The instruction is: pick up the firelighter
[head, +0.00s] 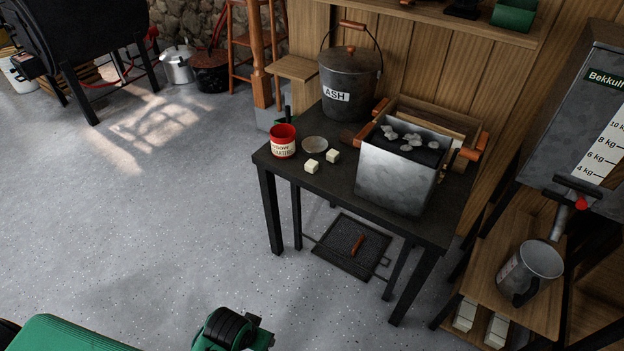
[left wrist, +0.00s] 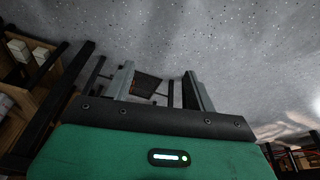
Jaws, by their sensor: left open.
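Two small off-white firelighter cubes lie on the dark table (head: 283,178) in the head view. One firelighter (head: 312,167) is near the front edge, and the other firelighter (head: 332,155) is just behind it to the right. A red tin (head: 283,141) with a partly readable label stands left of them, and a round lid (head: 315,144) lies behind them. My left gripper (left wrist: 158,88) shows in the left wrist view with its two grey fingers wide apart and nothing between them. It points toward the floor area by the table legs; no firelighter on the tabletop shows there. My right gripper is out of view.
A metal box (head: 400,178) with grey lumps and a lidded ash bucket (head: 350,85) stand on the table. A shelf (head: 515,290) with a metal jug (head: 530,270) is at right.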

